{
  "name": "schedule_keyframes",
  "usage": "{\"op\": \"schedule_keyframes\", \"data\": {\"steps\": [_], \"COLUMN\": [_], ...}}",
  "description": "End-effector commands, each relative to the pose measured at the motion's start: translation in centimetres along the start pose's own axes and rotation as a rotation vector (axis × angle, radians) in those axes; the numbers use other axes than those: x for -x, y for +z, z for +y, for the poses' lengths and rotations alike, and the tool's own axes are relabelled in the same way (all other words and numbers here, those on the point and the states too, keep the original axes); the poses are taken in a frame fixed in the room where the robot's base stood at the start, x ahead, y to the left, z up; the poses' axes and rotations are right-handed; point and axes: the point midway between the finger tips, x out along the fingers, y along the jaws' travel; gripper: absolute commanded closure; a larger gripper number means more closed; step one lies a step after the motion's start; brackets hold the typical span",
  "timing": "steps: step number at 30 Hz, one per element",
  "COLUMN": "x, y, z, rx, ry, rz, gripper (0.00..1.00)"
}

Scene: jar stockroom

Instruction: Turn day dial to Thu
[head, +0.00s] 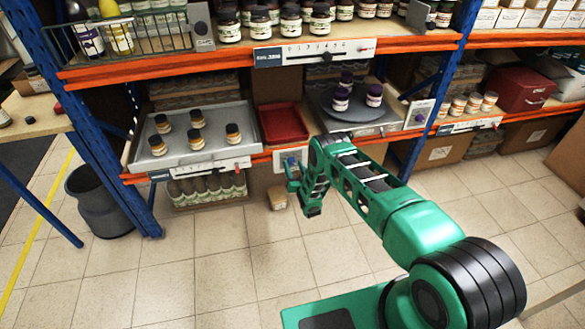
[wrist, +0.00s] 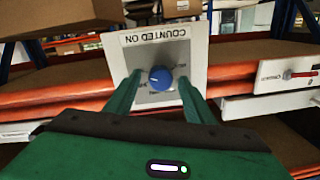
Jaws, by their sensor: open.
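The day dial is a blue knob (wrist: 160,78) on a pale square plate (wrist: 190,45) headed "COUNTED ON", which appears upside down in the wrist view. A light pointer mark on the knob points to the picture's left. The day names around it are too small or hidden by the fingers to read. My gripper (wrist: 159,86) is open, with one green finger on each side of the knob. I cannot tell whether the fingers touch it. In the head view, my gripper (head: 292,179) is in front of the plate (head: 291,157) on the lower shelf edge, covering part of it.
A red tray (head: 283,124) sits above the plate. A grey tray with several jars (head: 196,118) is at left, a round turntable (head: 352,112) with purple jars at right. A slider strip (head: 210,169) lines the shelf edge. Open floor lies in front.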

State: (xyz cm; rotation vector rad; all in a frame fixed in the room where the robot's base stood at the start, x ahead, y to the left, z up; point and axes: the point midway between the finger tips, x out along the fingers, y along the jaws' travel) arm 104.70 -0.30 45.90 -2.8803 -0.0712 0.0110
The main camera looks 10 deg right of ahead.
Motion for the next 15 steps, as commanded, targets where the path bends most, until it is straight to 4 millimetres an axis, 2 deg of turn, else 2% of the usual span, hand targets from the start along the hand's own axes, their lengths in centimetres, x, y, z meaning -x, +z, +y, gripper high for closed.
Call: {"op": "schedule_keyframes", "data": {"steps": [11, 12, 15], "x": [-0.70, -0.70, -0.70], "y": [0.01, 0.01, 0.01], "z": [-0.06, -0.06, -0.06], "rx": [-0.001, -0.001, 0.000], "ry": [0.000, 0.000, -0.001], "rz": [-0.001, -0.001, 0.000], "gripper": [0.51, 0.53, 0.77]}}
